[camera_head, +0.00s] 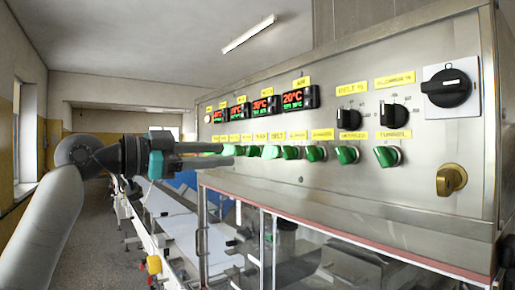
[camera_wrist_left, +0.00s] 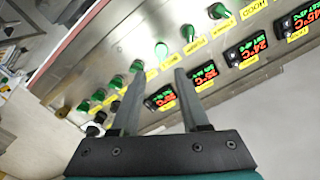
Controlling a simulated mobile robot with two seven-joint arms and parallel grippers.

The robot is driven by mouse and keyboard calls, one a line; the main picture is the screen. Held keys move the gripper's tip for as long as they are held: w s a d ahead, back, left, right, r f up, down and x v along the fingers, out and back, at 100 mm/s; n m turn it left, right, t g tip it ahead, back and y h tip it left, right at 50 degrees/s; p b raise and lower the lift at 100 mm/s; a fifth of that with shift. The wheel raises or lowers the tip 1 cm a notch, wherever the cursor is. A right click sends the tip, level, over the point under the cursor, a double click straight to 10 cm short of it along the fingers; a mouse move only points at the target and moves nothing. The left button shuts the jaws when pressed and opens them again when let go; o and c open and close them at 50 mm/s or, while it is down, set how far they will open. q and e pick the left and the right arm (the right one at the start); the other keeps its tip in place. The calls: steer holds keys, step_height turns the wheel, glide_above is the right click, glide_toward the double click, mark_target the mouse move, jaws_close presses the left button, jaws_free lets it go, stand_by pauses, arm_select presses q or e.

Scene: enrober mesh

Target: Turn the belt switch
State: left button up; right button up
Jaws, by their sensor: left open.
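The control panel (camera_head: 330,165) has a row of green knobs. The belt switch (camera_head: 271,152) is the green knob under a yellow label reading BELT. Its pointing angle is too small to tell. My left gripper (camera_head: 233,156) reaches in from the left, open and empty, with its fingers along the row, partly covering the knobs left of the belt switch. In the left wrist view the gripper (camera_wrist_left: 160,73) shows two spread fingers with nothing between their tips. A green knob (camera_wrist_left: 161,50) lies just beyond the tips, probably the belt switch; its label is unreadable there. My right gripper is not in view.
Red digital displays (camera_head: 299,98) sit above the row. A black knob labelled BELT % (camera_head: 393,116) and a large black rotary switch (camera_head: 448,88) are at the right, above a brass knob (camera_head: 451,180). A conveyor (camera_head: 190,225) runs below left. Open floor lies left.

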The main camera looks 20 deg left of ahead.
mark_target(264, 154)
arm_select(q)
steer(key=p+x, duration=0.2)
steer(key=x, duration=0.8)
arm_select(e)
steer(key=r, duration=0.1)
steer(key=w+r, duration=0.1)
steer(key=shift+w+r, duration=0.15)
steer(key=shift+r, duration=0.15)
arm_select(q)
steer(key=shift+a, duration=0.1)
steer(key=shift+c, duration=0.2)
jaws_close()
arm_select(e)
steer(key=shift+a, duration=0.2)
arm_select(q)
steer(key=shift+f, duration=0.1)
